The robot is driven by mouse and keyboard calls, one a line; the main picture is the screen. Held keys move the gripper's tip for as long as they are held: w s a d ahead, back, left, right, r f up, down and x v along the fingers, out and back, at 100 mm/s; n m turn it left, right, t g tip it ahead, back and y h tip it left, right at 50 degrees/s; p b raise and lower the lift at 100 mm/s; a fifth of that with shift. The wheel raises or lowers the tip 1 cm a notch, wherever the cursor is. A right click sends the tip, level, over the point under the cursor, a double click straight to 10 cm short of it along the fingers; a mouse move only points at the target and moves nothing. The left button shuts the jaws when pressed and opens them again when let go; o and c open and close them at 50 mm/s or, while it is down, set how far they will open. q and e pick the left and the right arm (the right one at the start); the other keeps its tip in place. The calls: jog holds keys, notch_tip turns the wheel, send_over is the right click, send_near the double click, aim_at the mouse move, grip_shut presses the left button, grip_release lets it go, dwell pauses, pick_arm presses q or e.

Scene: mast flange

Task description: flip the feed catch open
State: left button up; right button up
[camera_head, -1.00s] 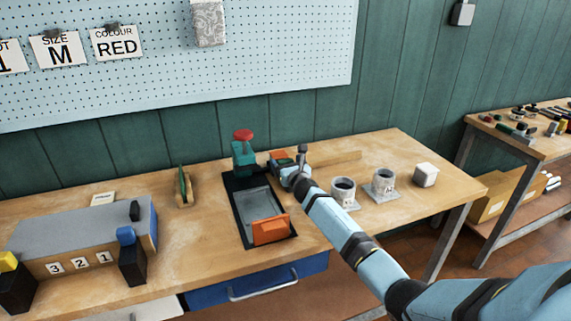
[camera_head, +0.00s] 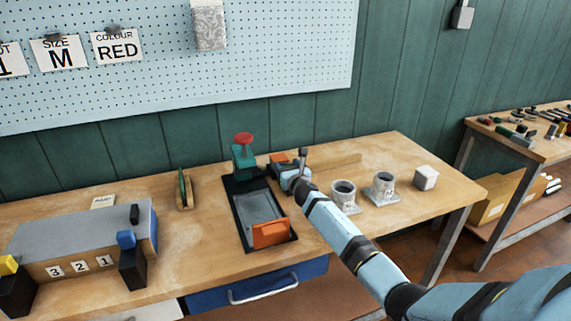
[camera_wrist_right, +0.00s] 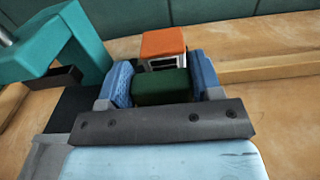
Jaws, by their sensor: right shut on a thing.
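My right gripper (camera_head: 282,172) is at the right side of the teal press, just above or at the bench. In the right wrist view its blue fingers (camera_wrist_right: 162,80) are shut on a dark green block (camera_wrist_right: 163,92). An orange-topped piece (camera_wrist_right: 163,43) with a pale metal part stands just beyond that block. No part is clearly marked as the feed catch. A small black upright piece (camera_head: 134,213) stands on the grey feed box (camera_head: 75,225) at the left, whose front carries numbers 3, 2, 1. My left gripper is out of view.
The teal press (camera_head: 243,160) with a red knob stands behind a black-framed tray (camera_head: 241,222) with an orange block (camera_head: 270,233). A green piece in a wooden holder (camera_head: 184,190) stands left.

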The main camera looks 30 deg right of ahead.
jog(key=shift+v, duration=0.9)
jog(key=shift+f, duration=0.2)
jog(key=o, duration=1.3)
jog(key=shift+s+r, duration=0.1)
jog(key=shift+s, duration=0.2)
jog(key=p+v, duration=0.1)
jog(key=v, duration=1.2)
jog(key=shift+s, duration=0.25)
